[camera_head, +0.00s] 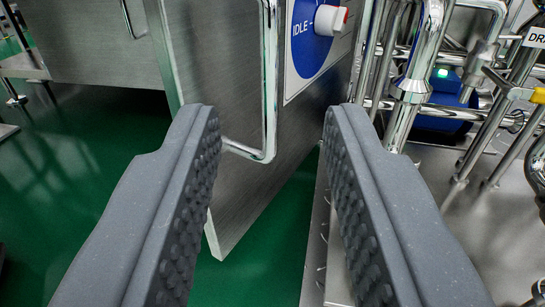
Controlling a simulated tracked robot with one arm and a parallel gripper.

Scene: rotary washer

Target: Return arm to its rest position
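My gripper (272,125) is open, its two grey padded fingers wide apart with nothing between them. Beyond the fingers hangs a brushed-metal door or panel (228,85) with a shiny vertical bar handle (270,80). The handle's lower bend shows between the fingertips, and I cannot tell how far it is from them. The rest of my arm is not in view.
A blue and white dial plate marked IDLE (304,52) carries a white and red knob (330,20) above the right finger. Chrome pipes (408,90), a blue unit with a green light (445,95) and a yellow-tipped lever (538,96) crowd the right. Green floor (75,170) lies open at left.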

